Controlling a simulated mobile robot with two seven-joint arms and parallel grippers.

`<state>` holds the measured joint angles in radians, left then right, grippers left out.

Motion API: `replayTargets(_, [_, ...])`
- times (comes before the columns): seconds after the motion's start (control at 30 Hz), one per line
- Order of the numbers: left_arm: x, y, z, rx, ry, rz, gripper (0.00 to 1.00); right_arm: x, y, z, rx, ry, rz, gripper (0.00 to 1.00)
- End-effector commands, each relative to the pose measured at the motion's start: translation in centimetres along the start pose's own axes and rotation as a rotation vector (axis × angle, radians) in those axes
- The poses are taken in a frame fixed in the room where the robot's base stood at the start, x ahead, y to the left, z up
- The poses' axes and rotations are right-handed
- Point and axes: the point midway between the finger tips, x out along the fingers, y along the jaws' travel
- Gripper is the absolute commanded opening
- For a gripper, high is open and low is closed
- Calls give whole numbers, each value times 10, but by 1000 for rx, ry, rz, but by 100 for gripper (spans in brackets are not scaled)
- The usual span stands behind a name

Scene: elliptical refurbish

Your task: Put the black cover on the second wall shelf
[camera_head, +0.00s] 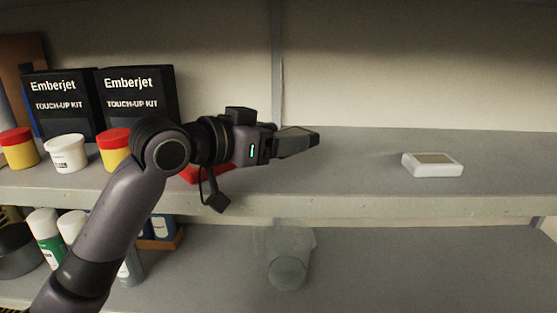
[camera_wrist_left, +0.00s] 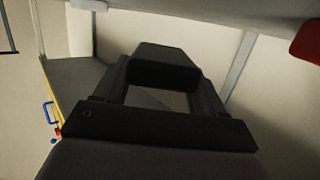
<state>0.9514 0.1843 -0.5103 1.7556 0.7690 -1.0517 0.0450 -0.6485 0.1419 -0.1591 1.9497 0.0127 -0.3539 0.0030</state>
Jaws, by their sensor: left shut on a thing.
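My left gripper (camera_head: 297,142) reaches in from the left over the upper of two grey shelves (camera_head: 340,180) in the head view. It is shut on a black cover, which shows as a dark block between the fingers in the wrist view (camera_wrist_left: 165,62). In the head view the cover is mostly hidden by the fingers, with only a dark bit at the tips. The held cover appears to be above the shelf board; any contact is unclear. My right gripper is not in view.
Two black Emberjet boxes (camera_head: 137,98), yellow tubs with red lids (camera_head: 18,148) and a white tub (camera_head: 66,153) stand left. A red object (camera_head: 206,172) lies under my wrist. A white box (camera_head: 433,164) sits right. Shelf between gripper and white box is clear. A clear container (camera_head: 288,262) stands below.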

Motion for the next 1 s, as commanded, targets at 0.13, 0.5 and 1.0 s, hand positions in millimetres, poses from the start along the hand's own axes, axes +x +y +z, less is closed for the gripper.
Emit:
replayTargets(0.13, [2,0,10,2,3,-1,30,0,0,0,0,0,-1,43])
replayTargets(0.5, [9,0,46,2,5,0,30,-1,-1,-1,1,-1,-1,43])
replayTargets(1.0, [10,0,50,1,0,0,96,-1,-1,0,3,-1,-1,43])
